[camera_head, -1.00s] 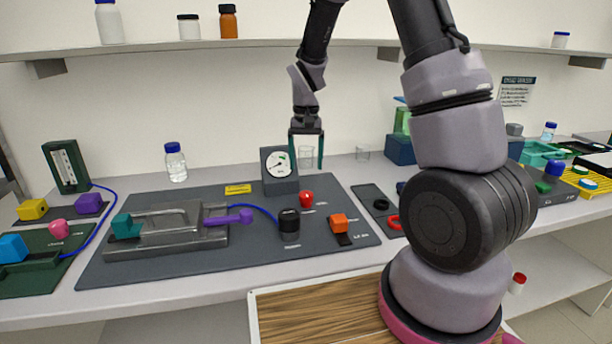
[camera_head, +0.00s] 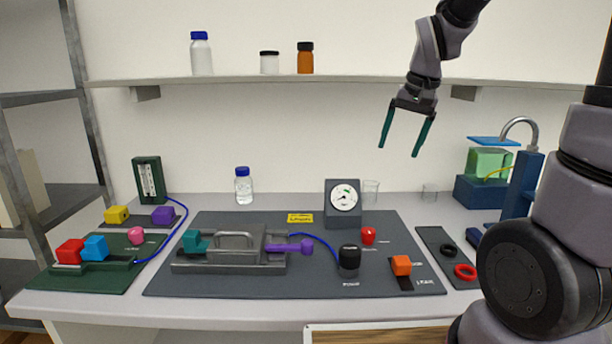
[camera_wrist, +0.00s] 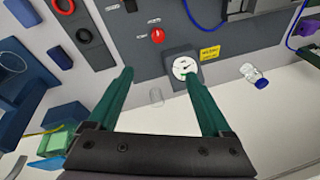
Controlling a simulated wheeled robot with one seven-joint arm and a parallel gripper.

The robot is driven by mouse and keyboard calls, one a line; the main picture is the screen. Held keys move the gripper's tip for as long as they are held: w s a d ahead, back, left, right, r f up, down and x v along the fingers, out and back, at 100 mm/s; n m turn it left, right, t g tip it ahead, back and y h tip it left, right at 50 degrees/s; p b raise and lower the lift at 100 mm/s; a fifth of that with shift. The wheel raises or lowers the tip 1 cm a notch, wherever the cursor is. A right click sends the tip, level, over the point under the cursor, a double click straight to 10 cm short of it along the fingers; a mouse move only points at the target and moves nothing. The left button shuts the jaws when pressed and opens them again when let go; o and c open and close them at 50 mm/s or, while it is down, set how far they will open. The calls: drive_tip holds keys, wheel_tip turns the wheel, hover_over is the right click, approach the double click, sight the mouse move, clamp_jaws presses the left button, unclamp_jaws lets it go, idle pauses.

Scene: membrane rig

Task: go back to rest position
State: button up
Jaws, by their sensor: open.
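My gripper (camera_head: 404,133) is raised high above the bench in the head view, in front of the back wall and just below the shelf. Its two green fingers are spread apart with nothing between them. In the wrist view the open fingers (camera_wrist: 165,95) reach over the bench toward the dial gauge (camera_wrist: 186,68). The gauge (camera_head: 343,198) stands at the back of the dark rig mat (camera_head: 200,285), well below my gripper. The metal membrane clamp (camera_head: 230,262) with its purple handle (camera_head: 290,247) sits on that mat.
A shelf (camera_head: 370,80) with bottles runs along the wall beside my gripper. A blue stand with a curved tap (camera_head: 520,165) is at right. A green mat with coloured blocks (camera_head: 85,275) is at left. The air above the bench is clear.

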drive_tip(key=s+d+r+t, duration=0.1)
drive_tip(key=s+r+t, duration=0.1)
drive_tip(key=s+r, duration=0.2)
drive_tip(key=s+d+r+t, duration=0.1)
drive_tip(key=s+r, duration=0.3)
drive_tip(key=s, duration=0.6)
drive_tip(key=shift+s+d+r+m+t, duration=0.15)
drive_tip(key=shift+r+m+t, duration=0.2)
drive_tip(key=shift+t, duration=0.25)
